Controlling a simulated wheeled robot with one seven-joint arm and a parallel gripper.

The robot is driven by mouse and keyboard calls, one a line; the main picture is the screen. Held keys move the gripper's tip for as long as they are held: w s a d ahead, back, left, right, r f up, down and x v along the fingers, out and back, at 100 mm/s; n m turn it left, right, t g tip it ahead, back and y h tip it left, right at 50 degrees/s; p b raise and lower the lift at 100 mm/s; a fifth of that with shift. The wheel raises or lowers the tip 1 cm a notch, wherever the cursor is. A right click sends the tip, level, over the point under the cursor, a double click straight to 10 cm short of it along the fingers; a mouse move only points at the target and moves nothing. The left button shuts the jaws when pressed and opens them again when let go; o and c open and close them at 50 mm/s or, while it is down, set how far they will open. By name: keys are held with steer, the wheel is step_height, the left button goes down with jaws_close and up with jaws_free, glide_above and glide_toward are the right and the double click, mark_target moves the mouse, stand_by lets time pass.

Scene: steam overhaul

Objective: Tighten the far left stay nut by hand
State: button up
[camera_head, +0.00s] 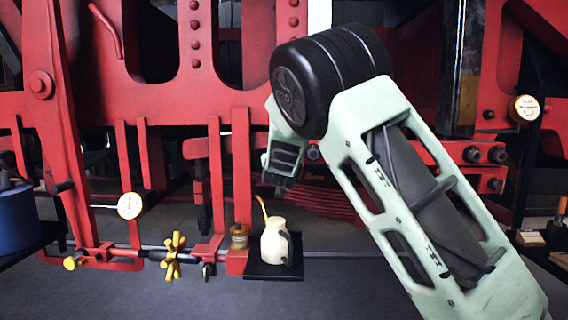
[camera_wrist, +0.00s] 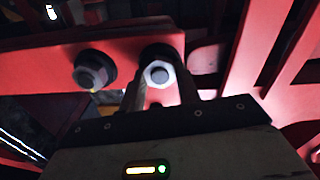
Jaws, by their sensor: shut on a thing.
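In the wrist view, my gripper (camera_wrist: 160,88) has its two fingers on either side of a bright hex stay nut (camera_wrist: 158,73) on a dark round seat at the end of a red bar. The jaws are shut on this nut. A second, darker stay nut (camera_wrist: 93,70) sits to its left on the same bar, clear of the fingers. In the head view, my gripper (camera_head: 279,183) reaches toward the red frame; its fingertips and the held nut are not clear there.
Dark nuts (camera_head: 472,153) show on the red frame right of my arm. A cream oil can (camera_head: 275,242) stands on a black shelf (camera_head: 272,272) below my gripper. A yellow handwheel (camera_head: 173,256) and a dial gauge (camera_head: 130,205) are at left. The floor in front looks clear.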

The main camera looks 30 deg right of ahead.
steer(key=shift+f+m+b, duration=0.25)
steer(key=shift+m+b, duration=0.25)
steer(key=shift+m, duration=0.3)
steer(key=o, duration=1)
steer(key=shift+r, duration=0.15)
steer(key=shift+s+a, duration=0.1)
steer(key=shift+s, duration=0.05)
steer(key=b+v, duration=0.1)
steer(key=v, duration=1.6)
steer(key=shift+s+a, duration=0.1)
